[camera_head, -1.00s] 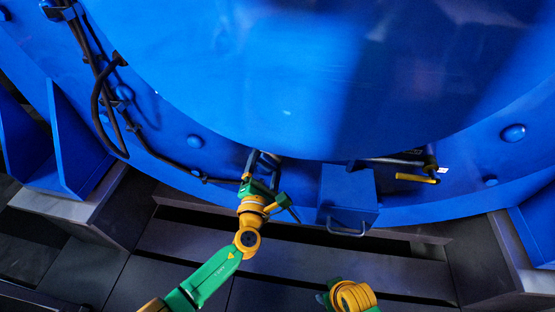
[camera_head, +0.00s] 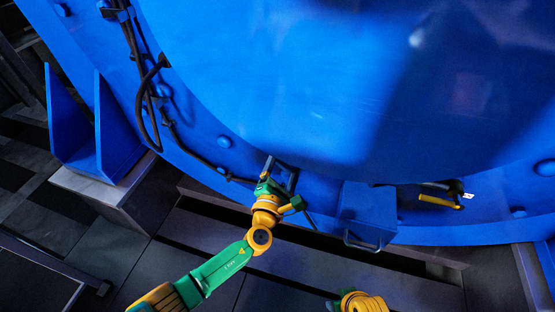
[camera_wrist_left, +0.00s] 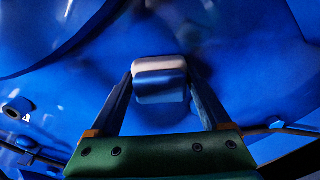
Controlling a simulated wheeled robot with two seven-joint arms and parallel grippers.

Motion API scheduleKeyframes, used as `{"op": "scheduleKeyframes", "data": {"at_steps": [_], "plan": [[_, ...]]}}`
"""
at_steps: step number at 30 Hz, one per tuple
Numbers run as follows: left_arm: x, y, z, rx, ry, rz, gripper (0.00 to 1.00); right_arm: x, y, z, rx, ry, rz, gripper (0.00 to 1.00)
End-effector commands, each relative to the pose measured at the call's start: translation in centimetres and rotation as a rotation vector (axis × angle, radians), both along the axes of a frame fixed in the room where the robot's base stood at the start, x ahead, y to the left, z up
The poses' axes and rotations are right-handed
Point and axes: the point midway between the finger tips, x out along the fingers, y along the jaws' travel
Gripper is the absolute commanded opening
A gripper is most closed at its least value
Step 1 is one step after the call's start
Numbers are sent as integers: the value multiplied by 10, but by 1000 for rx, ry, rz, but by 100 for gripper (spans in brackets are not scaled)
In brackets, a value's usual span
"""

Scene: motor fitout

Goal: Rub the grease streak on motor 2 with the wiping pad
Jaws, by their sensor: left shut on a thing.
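The large blue motor (camera_head: 300,80) fills the upper head view, and its blue surface also fills most of the left wrist view (camera_wrist_left: 240,60). My left gripper (camera_head: 281,172) is at the lower rim of the motor. In the left wrist view its two fingers are shut on the wiping pad (camera_wrist_left: 159,63), which has a pale face and a blue back block. I cannot tell whether the pad touches the motor. A dark blurred smudge (camera_wrist_left: 190,14) shows above the pad; I cannot tell if it is the grease streak. Only part of my right arm shows at the bottom edge; its gripper is not visible.
A blue box with a handle (camera_head: 368,215) juts from the rim right of my left gripper. A yellow-handled fitting (camera_head: 440,200) is farther right. Black cables (camera_head: 140,85) run down the left side. Blue brackets (camera_head: 120,130) stand at left, and a dark stepped floor (camera_head: 300,255) lies below.

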Motion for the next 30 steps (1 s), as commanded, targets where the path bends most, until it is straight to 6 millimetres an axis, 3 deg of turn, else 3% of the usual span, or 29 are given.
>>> {"op": "scheduleKeyframes", "data": {"at_steps": [30], "plan": [[-27, -83, -1, -4, 1, -3, 21, 0, 0, -16, 0, 0, 0, 50]]}}
